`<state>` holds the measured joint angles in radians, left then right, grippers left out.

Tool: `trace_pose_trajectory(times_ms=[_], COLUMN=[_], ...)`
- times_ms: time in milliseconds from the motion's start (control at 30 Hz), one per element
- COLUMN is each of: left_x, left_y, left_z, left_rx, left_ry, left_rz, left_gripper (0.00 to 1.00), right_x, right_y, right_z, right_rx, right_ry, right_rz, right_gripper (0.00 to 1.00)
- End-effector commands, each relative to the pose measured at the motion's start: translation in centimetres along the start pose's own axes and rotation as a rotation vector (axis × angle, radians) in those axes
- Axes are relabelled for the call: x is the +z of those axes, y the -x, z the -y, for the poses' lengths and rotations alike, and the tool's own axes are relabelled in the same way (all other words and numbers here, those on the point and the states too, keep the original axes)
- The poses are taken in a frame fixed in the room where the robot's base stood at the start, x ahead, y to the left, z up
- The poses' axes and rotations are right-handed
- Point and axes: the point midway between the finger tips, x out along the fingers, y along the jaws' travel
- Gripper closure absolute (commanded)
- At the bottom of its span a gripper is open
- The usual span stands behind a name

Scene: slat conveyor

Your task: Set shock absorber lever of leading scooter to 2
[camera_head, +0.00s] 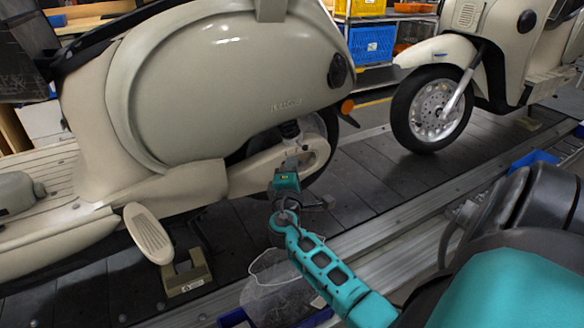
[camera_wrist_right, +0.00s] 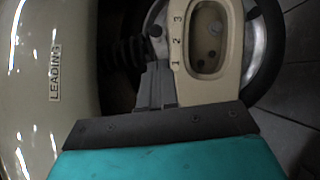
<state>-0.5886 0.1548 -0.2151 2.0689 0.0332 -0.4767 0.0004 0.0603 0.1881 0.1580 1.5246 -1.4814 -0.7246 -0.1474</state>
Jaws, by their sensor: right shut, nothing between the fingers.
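The cream leading scooter (camera_head: 215,75) fills the left of the head view. Its body carries the label "LEADING" (camera_wrist_right: 55,73) in the right wrist view. The swingarm (camera_head: 253,170) has an oval opening and the marks 1, 2 and 3 (camera_wrist_right: 178,42) beside it. The shock absorber (camera_wrist_right: 124,52) is dark and partly in shadow. A small dark part, perhaps the lever (camera_wrist_right: 155,30), shows left of the marks; its setting is unclear. My right gripper (camera_head: 290,165) is shut and empty, its fingers (camera_wrist_right: 156,78) close to mark 1. Contact is unclear. My left gripper is out of view.
A second cream scooter (camera_head: 497,50) stands behind on the dark slat conveyor (camera_head: 375,185). A metal rail (camera_head: 400,220) runs along the conveyor's near side. The footrest pad (camera_head: 148,232) sticks out left of my right gripper. Shelves with a blue bin (camera_head: 372,45) stand behind.

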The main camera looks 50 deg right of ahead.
Motion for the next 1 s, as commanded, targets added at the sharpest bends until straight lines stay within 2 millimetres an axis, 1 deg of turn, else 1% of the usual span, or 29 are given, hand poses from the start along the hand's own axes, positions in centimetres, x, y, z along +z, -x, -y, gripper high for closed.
trace_pose_trajectory(times_ms=[33,100,200,300,400,500,667,1000], left_x=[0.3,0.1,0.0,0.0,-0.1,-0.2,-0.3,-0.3], left_y=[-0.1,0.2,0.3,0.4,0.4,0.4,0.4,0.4], left_z=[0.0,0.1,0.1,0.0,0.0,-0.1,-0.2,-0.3], left_rx=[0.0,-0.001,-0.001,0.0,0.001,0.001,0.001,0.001], left_ry=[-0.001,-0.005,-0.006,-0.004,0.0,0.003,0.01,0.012], left_rz=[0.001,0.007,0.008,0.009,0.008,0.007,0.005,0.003], left_gripper=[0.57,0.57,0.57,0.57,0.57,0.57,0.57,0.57], right_x=[-0.1,0.2,0.5,0.8,1.0,1.2,1.2,1.2], right_y=[-0.1,1.9,4.4,6.4,8.1,9.1,9.8,9.9], right_z=[0.2,0.1,0.1,0.0,0.0,0.0,-0.1,-0.1], right_rx=[0.001,-0.004,-0.004,-0.003,-0.003,-0.002,-0.001,-0.001], right_ry=[0.0,0.0,0.001,0.0,0.001,0.001,-0.001,0.0], right_rz=[0.0,-0.003,-0.003,-0.002,-0.002,0.0,-0.001,-0.001], right_gripper=[1.0,1.0,1.0,1.0,1.0,1.0,1.0,1.0])
